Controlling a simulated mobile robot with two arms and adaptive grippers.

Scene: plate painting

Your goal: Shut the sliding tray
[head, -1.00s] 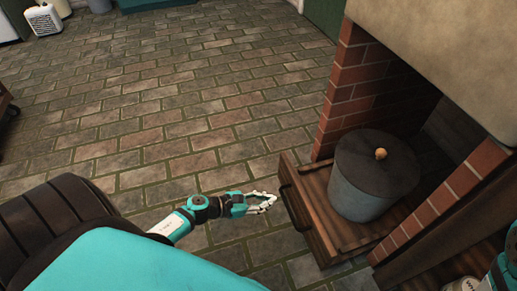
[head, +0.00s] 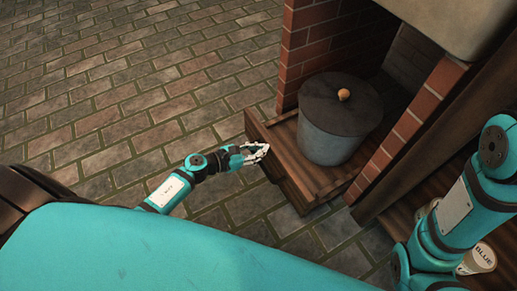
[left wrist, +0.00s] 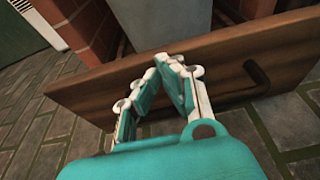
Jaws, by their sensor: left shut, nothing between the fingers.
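The wooden sliding tray (head: 318,178) sticks out of a brick opening at the right of the head view. A grey lidded pot (head: 335,146) stands on it. My left gripper (head: 266,150) is shut and empty at the tray's front panel, which fills the middle of the left wrist view (left wrist: 100,92). The fingertips (left wrist: 172,62) are at the panel's upper part, to the left of its dark handle (left wrist: 258,76). I cannot tell if they touch the panel. My right gripper is not in view; only part of that arm shows at right.
Brick pillars (head: 310,50) flank the opening on both sides. A container marked BLUE (head: 482,257) stands at the lower right by my right arm. The paved floor (head: 130,90) left of the tray is clear.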

